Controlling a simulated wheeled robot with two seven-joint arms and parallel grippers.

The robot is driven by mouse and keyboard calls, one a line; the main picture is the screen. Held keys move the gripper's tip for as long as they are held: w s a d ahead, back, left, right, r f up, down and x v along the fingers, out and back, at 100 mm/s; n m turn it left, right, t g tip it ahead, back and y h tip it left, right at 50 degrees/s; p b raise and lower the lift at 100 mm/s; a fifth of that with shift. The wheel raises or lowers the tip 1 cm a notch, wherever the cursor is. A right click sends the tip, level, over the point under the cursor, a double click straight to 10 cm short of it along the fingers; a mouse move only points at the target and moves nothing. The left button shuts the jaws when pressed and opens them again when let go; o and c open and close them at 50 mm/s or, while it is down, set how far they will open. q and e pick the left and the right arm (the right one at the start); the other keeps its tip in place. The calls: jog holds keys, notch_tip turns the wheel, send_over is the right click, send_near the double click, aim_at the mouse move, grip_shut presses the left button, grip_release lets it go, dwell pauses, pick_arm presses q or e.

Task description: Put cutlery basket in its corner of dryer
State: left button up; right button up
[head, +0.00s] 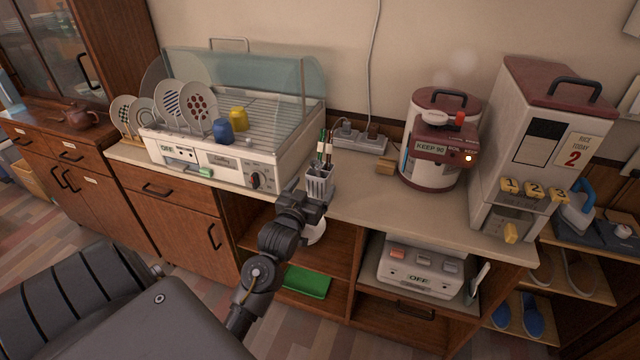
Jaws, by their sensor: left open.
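The cutlery basket (320,183) is a small grey slatted holder with chopsticks or similar utensils standing in it. It is upright on the counter, just right of the dish dryer. The dish dryer (208,158) is white with a clear raised cover and a wire rack. Plates stand at its left side, and a blue cup (224,131) and a yellow cup (239,118) sit on the rack. My left gripper (306,196) is open at the basket's front left side, and its dark fingers partly hide the basket. I cannot tell whether they touch it. My right gripper is not in view.
A power strip (360,140) lies behind the basket. A red and white hot-water pot (437,140) and a rice dispenser (540,140) stand to the right. Open shelves are below.

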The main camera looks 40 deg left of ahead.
aim_at(315, 180)
pick_arm(q)
jog(key=shift+w+a, duration=0.1)
jog(key=shift+w, duration=0.15)
jog(key=x, duration=0.1)
jog(key=p+x, duration=0.1)
jog(key=x, duration=0.1)
jog(key=shift+w+a, duration=0.2)
jog(key=shift+a, duration=0.15)
jog(key=shift+w+a, duration=0.15)
jog(key=shift+w, duration=0.35)
jog(key=c, duration=1.2)
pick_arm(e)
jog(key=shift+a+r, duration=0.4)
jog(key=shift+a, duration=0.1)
pick_arm(q)
jog(key=shift+o, duration=0.2)
